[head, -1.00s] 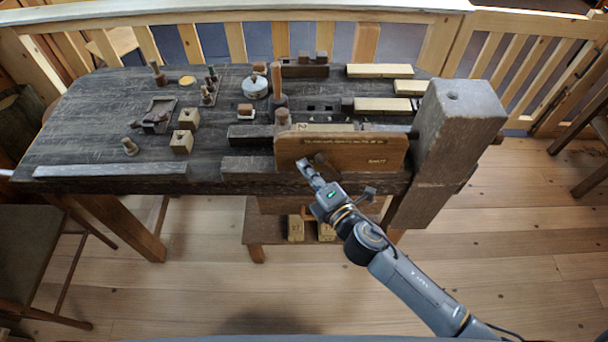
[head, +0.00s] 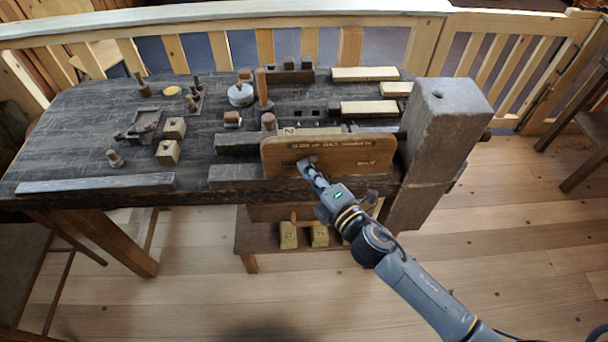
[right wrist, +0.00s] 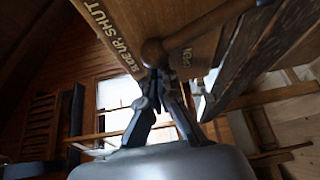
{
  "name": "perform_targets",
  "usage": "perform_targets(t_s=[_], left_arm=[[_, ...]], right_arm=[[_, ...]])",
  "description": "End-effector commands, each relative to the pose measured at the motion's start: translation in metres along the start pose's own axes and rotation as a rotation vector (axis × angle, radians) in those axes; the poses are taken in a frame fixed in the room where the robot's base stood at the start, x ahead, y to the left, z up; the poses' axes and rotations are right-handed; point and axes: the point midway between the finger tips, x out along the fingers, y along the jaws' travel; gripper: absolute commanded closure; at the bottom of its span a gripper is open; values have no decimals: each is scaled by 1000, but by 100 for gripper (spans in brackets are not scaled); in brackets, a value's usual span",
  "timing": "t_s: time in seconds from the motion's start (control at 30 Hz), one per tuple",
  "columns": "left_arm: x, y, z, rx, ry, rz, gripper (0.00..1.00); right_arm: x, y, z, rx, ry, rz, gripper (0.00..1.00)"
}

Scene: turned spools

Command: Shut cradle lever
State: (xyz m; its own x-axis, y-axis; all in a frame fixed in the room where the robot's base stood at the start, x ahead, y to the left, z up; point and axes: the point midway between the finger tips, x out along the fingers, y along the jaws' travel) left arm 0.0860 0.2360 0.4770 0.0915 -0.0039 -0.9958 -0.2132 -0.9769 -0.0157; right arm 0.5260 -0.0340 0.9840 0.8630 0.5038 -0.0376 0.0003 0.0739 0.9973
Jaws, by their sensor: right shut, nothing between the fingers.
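A brown wooden board (head: 335,155) with painted lettering stands upright at the front right of the bench. The right wrist view shows part of the board (right wrist: 120,35) with words reading about "slide up, shut". A dark wooden lever with a round knob (right wrist: 153,53) sticks out from the board's face. Its bar runs up and to the right. My right gripper (head: 304,164) is at the front of the board, its fingers shut and empty. In the right wrist view its fingertips (right wrist: 160,78) are just below the knob; I cannot tell whether they touch it. My left gripper is out of view.
A thick wooden post (head: 435,140) stands right of the board. The dark bench top (head: 80,140) holds small blocks, pegs and a round tin (head: 241,94). Numbered blocks (head: 288,236) sit on a low shelf below. The floor in front is open.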

Motion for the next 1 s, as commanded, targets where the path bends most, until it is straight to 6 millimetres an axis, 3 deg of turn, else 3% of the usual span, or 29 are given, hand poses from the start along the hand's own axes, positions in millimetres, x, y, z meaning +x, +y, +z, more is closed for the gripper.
perform_targets(t_s=[0.03, 0.5, 1.0], left_arm=[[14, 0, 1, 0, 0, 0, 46], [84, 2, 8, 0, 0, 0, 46], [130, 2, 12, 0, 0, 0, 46]], right_arm=[[-2, -5, 3, 30, -1, 19, 100], [-25, 3, 42, 404, -3, 237, 100], [-45, 0, 77, 739, -2, 432, 100]])
